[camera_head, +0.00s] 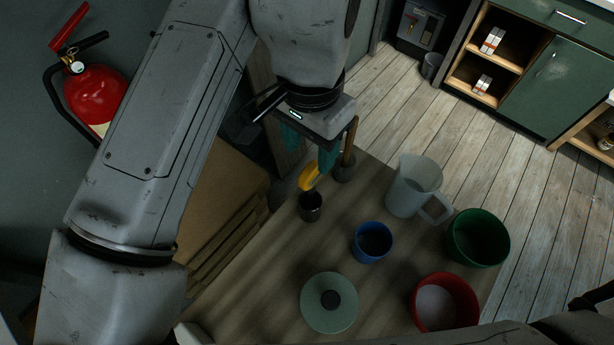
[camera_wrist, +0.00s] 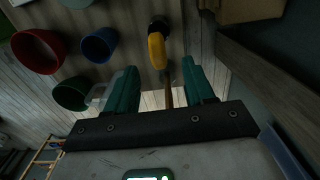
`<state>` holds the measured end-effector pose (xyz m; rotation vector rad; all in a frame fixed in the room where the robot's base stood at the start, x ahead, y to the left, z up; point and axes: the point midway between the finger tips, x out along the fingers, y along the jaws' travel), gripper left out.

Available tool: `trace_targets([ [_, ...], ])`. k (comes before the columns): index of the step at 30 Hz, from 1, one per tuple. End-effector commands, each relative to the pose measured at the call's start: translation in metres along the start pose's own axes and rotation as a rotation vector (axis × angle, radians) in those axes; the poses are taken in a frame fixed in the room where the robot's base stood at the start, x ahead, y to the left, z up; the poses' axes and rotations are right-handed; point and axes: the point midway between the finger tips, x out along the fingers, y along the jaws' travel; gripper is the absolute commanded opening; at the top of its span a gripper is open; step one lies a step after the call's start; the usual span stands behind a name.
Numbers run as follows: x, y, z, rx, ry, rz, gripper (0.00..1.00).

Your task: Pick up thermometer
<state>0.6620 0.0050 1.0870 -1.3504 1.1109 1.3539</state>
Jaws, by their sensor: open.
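A yellow object, which looks like the thermometer (camera_head: 310,177), stands tilted in a small dark metal cup (camera_head: 310,208) on the table. My gripper (camera_head: 311,150) is open above and behind it, its teal fingers apart and pointing down. In the wrist view, the yellow object (camera_wrist: 156,50) lies beyond the fingertips, near the middle of the gap between the fingers (camera_wrist: 162,75). Its lower end is hidden in the cup. A brown wooden handle (camera_head: 350,142) rises from another dark container close by; in the wrist view it shows between the fingers, at a depth I cannot tell.
A fire extinguisher (camera_head: 95,95) hangs on the wall.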

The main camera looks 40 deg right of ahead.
Motion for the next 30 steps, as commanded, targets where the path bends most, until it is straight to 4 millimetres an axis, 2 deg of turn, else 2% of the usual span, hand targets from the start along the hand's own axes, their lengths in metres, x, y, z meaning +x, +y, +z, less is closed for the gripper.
trace_targets([
  [8, 0.022, 0.001, 0.000, -0.002, 0.000, 0.000, 0.53],
  [18, 0.065, 0.003, 0.000, -0.002, 0.000, 0.000, 0.53],
  [26, 0.068, 0.003, -0.001, -0.001, 0.001, -0.001, 0.53],
  [30, 0.068, 0.003, -0.001, -0.001, 0.001, -0.002, 0.42],
])
